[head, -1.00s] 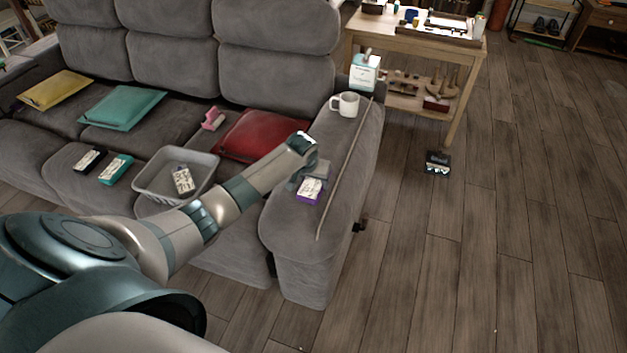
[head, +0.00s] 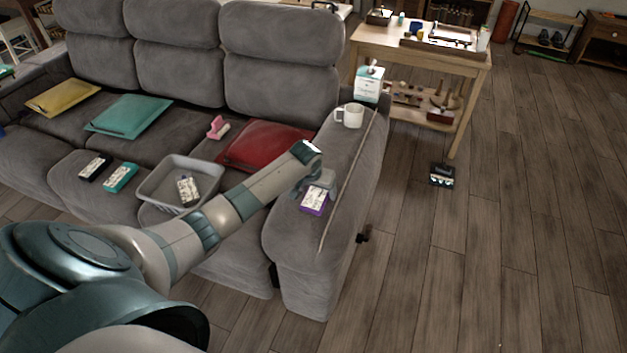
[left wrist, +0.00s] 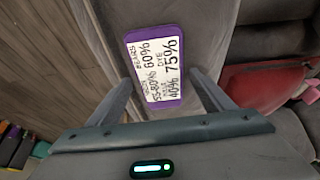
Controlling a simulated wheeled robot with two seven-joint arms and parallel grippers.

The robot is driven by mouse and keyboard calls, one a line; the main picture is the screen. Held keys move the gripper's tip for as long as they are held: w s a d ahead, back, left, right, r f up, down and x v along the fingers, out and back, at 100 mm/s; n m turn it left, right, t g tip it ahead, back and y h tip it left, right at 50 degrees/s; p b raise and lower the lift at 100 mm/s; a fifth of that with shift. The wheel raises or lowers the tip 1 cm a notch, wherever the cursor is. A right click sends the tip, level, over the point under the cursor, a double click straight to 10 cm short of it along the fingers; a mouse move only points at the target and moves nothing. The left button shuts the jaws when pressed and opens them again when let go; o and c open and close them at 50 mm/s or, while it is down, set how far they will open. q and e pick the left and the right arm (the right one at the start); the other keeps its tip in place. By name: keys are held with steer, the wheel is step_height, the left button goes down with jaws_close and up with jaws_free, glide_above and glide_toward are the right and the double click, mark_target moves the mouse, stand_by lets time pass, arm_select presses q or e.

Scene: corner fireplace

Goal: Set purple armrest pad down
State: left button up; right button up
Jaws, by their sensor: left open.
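The purple armrest pad (head: 314,201) lies flat on the sofa's right armrest (head: 290,238), with a white printed label on top. In the left wrist view the purple pad (left wrist: 156,68) lies just ahead of and between the two fingers. My left gripper (head: 318,186) is over the armrest right at the pad, and its fingers are spread apart in the left wrist view (left wrist: 158,98). Whether a finger touches the pad's edge I cannot tell. My right gripper is not in view.
A white mug (head: 350,115) and a tissue box (head: 369,84) stand at the armrest's far end. A thin stick (head: 347,183) lies along the armrest. A grey basket (head: 152,190) and a red cushion (head: 262,146) are on the seats. A wooden table (head: 470,68) stands behind.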

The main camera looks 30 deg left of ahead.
arm_select(q)
steer(key=v, duration=1.1)
steer(key=shift+s+d, duration=0.1)
steer(key=shift+s, duration=0.05)
steer(key=s+d+f+m, duration=0.1)
steer(key=s+d+f, duration=0.2)
steer(key=s+d+f+m, duration=0.1)
steer(key=s+d+f, duration=0.2)
steer(key=s+d, duration=0.1)
steer(key=shift+f+h, duration=0.3)
steer(key=shift+f, duration=0.1)
steer(key=s+d+f+m+h, duration=0.1)
steer(key=s+d+f, duration=0.3)
steer(key=s, duration=0.3)
steer(key=s+d+f+m, duration=0.1)
steer(key=s+d+f, duration=0.35)
steer(key=s, duration=0.35)
steer(key=s+d+f, duration=0.2)
steer(key=s+f, duration=0.2)
steer(key=f, duration=0.7)
steer(key=s+d+f, duration=0.1)
steer(key=s+f, duration=0.3)
steer(key=f, duration=0.7)
steer(key=s+d+f+m+t, duration=0.1)
steer(key=s+d+f, duration=0.2)
steer(key=s+f, duration=0.6)
steer(key=s, duration=0.3)
steer(key=shift+f+h, duration=0.4)
